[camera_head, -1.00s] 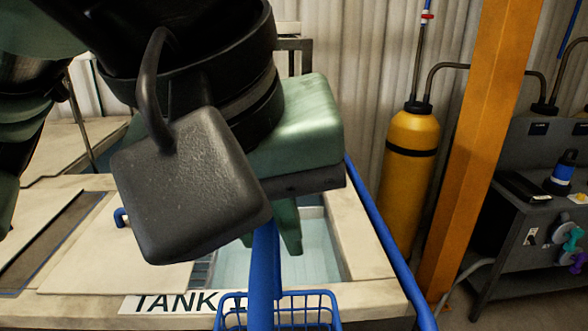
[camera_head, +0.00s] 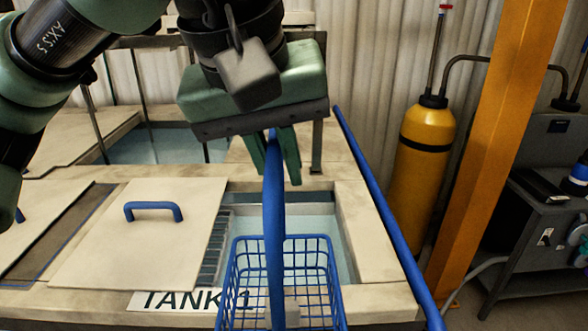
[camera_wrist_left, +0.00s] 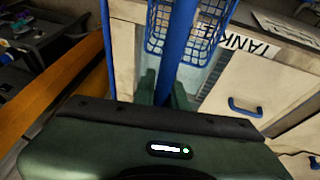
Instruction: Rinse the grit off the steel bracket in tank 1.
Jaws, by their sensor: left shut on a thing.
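My left gripper (camera_head: 275,160) is shut on the upright blue handle of a wire basket (camera_head: 328,262); its green fingers straddle the handle. The basket hangs upright and in the head view overlaps the front rim of tank 1 (camera_head: 375,245) and part of its open water. The wrist view also shows the gripper (camera_wrist_left: 164,90) on the handle and the basket (camera_wrist_left: 160,28) beyond it. A pale piece (camera_head: 291,312) shows low in the basket; I cannot tell whether it is the steel bracket. My right gripper is out of view.
A beige lid (camera_head: 115,255) with a blue handle lies left of the opening. The TANK 1 label (camera_head: 190,300) is on the front edge. A blue rail (camera_head: 380,210) runs along the right side. A yellow cylinder (camera_head: 420,170) and an orange post (camera_head: 480,150) stand right.

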